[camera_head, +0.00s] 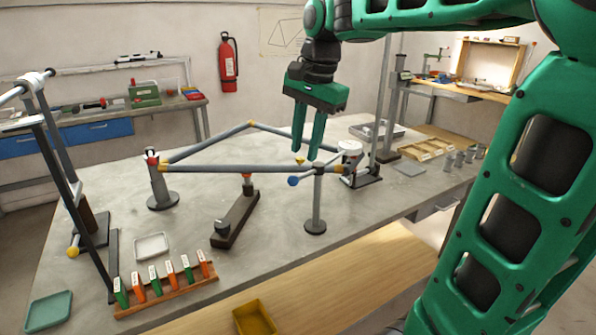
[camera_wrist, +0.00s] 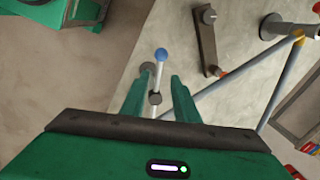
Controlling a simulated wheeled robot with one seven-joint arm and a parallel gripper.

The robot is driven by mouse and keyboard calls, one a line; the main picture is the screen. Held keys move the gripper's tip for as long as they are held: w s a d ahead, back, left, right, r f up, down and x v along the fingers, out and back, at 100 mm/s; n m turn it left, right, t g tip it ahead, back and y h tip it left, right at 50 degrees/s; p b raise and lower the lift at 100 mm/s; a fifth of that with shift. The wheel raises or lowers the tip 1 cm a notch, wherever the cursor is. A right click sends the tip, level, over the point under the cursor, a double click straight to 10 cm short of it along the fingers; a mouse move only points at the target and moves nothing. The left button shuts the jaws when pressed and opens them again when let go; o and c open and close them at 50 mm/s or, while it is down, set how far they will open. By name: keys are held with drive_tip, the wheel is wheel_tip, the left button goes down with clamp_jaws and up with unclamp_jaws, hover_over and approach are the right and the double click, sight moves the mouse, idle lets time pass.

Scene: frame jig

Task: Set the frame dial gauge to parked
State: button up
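A short light lever with a blue ball (camera_head: 293,181) on its end sits at the top of a slim post (camera_head: 317,205) near the frame's front right; I take it for the gauge's arm, but cannot be sure. A white round-topped part (camera_head: 349,149), perhaps the dial, stands just right of it; no reading is legible. My gripper (camera_head: 307,154) points down above the post, fingers apart and empty. In the wrist view the blue ball (camera_wrist: 162,54) lies just beyond the fingertips, and the lever runs back between the fingers (camera_wrist: 161,77). I cannot tell whether they touch it.
The tube frame (camera_head: 225,169) crosses the bench close behind and left of my gripper. A dark bar with a knob (camera_head: 235,219) stands left of the post. A rack of green and orange tags (camera_head: 165,285) and a yellow tray (camera_head: 255,318) lie in front. Bare bench surrounds the post's base.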

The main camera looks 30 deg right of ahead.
sight(300, 176)
drive_tip(key=f, duration=0.4)
drive_tip(key=w+f, duration=0.1)
drive_tip(key=f, duration=0.2)
drive_tip(key=shift+a, duration=0.25)
clamp_jaws()
